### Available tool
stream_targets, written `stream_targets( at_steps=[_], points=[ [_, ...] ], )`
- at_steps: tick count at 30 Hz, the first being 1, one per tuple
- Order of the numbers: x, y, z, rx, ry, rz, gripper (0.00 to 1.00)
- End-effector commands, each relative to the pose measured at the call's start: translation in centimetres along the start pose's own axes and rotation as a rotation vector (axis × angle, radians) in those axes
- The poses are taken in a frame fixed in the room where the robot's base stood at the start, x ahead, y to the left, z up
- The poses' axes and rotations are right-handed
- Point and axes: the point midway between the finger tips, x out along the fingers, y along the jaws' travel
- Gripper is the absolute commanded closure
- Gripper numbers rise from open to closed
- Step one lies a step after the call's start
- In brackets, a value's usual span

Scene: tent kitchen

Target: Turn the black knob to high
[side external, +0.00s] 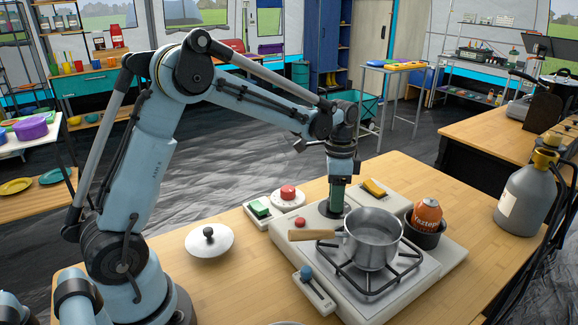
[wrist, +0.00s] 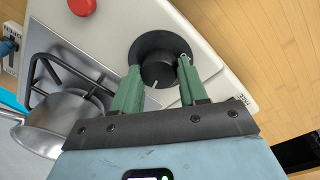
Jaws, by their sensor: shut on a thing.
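The black knob (wrist: 158,74) is round with a wide dark skirt and a short white pointer mark. It sits on the pale stove panel, and in the side external view (side external: 324,210) it is mostly hidden by my gripper. My gripper (wrist: 161,68) points down over it with one green finger on each side. The fingers are shut on the knob's raised middle. In the side external view my gripper (side external: 335,207) stands at the back left of the stove (side external: 437,268). I cannot read any setting marks around the knob.
A steel saucepan (side external: 374,238) with a wooden handle (side external: 312,235) sits on the burner beside my gripper. A lid (side external: 209,241) lies left.

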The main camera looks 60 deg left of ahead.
Motion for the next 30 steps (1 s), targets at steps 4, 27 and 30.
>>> stream_targets(
  at_steps=[4, 27, 30],
  points=[
    [-0.03, 0.04, 0.1, -0.142, 0.007, 0.002, 0.88],
    [-0.04, 0.06, 0.2, -0.78, 0.042, 0.002, 0.88],
    [-0.05, 0.07, 0.2, -0.823, 0.045, 0.002, 0.88]
  ],
)
